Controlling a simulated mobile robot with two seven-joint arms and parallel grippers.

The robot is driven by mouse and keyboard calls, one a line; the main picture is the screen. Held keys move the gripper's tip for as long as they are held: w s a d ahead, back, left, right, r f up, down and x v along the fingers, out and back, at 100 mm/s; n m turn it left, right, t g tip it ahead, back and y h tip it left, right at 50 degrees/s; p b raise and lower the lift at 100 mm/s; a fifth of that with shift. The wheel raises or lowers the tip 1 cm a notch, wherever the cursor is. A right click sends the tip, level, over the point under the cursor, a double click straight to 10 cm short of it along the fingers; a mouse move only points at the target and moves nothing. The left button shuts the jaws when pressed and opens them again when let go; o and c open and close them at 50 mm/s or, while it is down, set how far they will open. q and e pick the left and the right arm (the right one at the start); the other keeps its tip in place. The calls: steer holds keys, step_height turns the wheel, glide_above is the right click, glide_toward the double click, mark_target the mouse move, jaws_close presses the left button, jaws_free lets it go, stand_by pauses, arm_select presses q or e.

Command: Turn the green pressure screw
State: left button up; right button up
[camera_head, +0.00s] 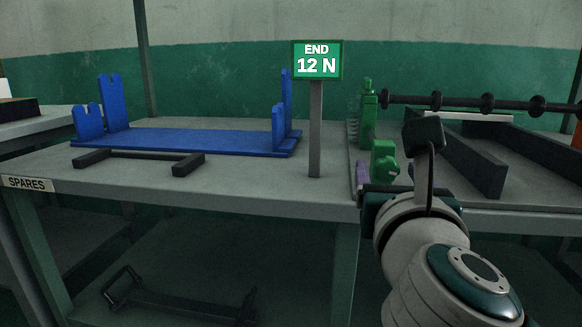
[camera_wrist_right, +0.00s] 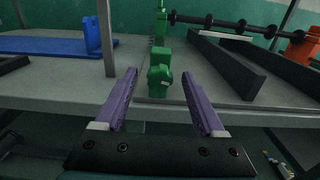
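The green pressure screw (camera_head: 384,161) is at the front edge of the bench, right of the sign post. In the right wrist view the screw (camera_wrist_right: 160,80) has a rounded knob facing me. My right gripper (camera_wrist_right: 159,74) is open, with one purple finger on each side of the knob in that view. The knob appears ahead of the fingertips; I cannot tell the exact gap, and no contact shows. In the head view the wrist hides most of this gripper, with a purple finger (camera_head: 361,174) showing left of the screw. My left gripper is not in view.
A sign (camera_head: 317,61) reading "END 12 N" stands on a grey post. A blue stand (camera_head: 190,141) and a dark bar handle (camera_head: 140,157) lie left. A green upright (camera_head: 368,117), a black roller shaft (camera_head: 470,103) and dark rails (camera_head: 470,160) are behind and right.

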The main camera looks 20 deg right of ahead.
jaws_close()
stand_by(0.3)
stand_by(0.3)
steer(key=n+p, duration=0.3)
steer(key=n, duration=0.1)
steer(key=shift+r, duration=0.2)
steer(key=n+p, duration=0.3)
steer(key=n, duration=0.2)
steer(key=shift+w+a+f+n+p, duration=0.1)
steer(key=shift+n+p, duration=0.2)
steer(key=shift+n, duration=0.1)
steer(key=n+p, duration=0.2)
steer(key=n, duration=0.4)
steer(key=shift+f+p, duration=0.1)
steer(key=shift+p, duration=0.3)
steer(key=n+p, duration=0.1)
steer(key=n, duration=0.2)
steer(key=shift+f+n, duration=0.1)
steer(key=shift+n, duration=0.8)
steer(key=shift+f+p, duration=0.1)
steer(key=shift+p, duration=0.2)
